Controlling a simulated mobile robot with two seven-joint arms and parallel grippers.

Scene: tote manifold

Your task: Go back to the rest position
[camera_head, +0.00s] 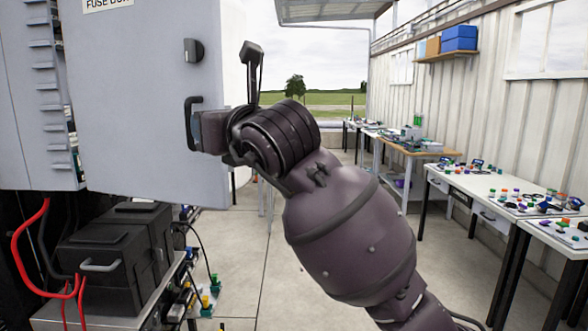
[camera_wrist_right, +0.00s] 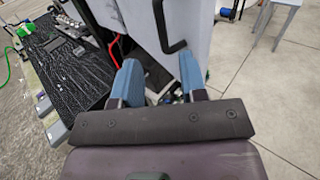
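The grey fuse box door (camera_head: 130,120) stands open at the left of the head view, with a partly cut-off label (camera_head: 107,4) at its top. Its black handle (camera_head: 189,124) is on the door's right side. My right gripper (camera_head: 200,132) is at the door's edge beside the handle; its fingertips are largely hidden there. In the right wrist view my right gripper (camera_wrist_right: 158,76) has its two blue fingers apart, nothing between them. The handle (camera_wrist_right: 165,28) shows just beyond the fingertips, seemingly clear of them. My left gripper is not in view.
A black case (camera_head: 120,250) with red cables stands below the door on a cart. Workbenches (camera_head: 470,190) with small parts line the right wall, under a shelf with blue bins (camera_head: 459,38). The concrete floor (camera_head: 245,235) between them is clear.

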